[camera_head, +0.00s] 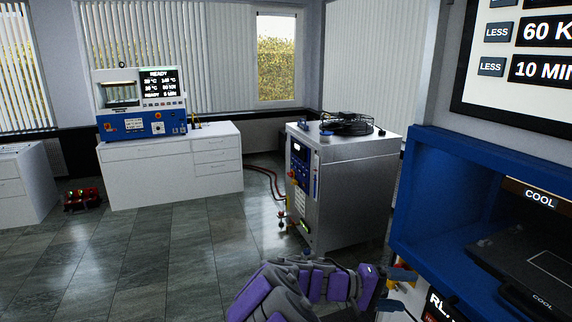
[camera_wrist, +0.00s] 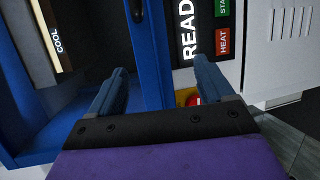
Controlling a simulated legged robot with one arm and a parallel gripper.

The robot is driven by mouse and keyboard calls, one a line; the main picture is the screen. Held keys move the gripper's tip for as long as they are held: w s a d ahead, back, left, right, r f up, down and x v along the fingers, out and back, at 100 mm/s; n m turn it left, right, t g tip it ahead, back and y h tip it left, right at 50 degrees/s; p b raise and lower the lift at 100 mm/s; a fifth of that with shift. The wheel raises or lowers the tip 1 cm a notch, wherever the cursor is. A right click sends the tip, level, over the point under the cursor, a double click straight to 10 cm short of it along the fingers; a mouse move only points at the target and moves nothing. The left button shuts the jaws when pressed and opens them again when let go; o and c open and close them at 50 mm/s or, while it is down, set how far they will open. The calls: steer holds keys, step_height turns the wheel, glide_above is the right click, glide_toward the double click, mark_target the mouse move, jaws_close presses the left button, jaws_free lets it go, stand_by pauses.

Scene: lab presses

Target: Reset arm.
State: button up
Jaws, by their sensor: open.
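My arm, purple and grey, reaches in from the bottom of the head view. My gripper (camera_head: 402,288) is at its right end, close to the front of the blue press (camera_head: 412,205). In the wrist view my gripper (camera_wrist: 160,68) has its two blue-grey fingers spread apart with nothing between them. Behind the fingers are the press's blue frame (camera_wrist: 153,70) and a black panel reading "READ", with a green button (camera_wrist: 223,8) and a red HEAT button (camera_wrist: 223,41). A red button on yellow (camera_wrist: 187,97) shows partly, behind the right finger.
The near press's open chamber, with a dark "COOL" plate (camera_head: 530,262), is close on the right. A metal cabinet (camera_head: 350,190) stands ahead. A white counter (camera_head: 150,175) carries another press (camera_head: 140,105). A red object (camera_head: 82,198) lies on the floor.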

steer(key=s+d+r+m+g+y, duration=0.15)
steer(key=s+y, duration=0.25)
steer(key=s, duration=0.6)
steer(key=s+d+r+m+g+y, duration=0.1)
steer(key=s+m+g+y, duration=0.15)
steer(key=s, duration=0.75)
steer(key=s+a+f+n+t+y, duration=0.1)
steer(key=s+a+f+y, duration=0.1)
steer(key=s+a+y, duration=0.2)
steer(key=s+a+f+n+t+y, duration=0.1)
steer(key=s+a+y, duration=0.4)
steer(key=s+a, duration=0.6)
steer(key=shift+f+n, duration=0.4)
steer(key=shift+f, duration=0.5)
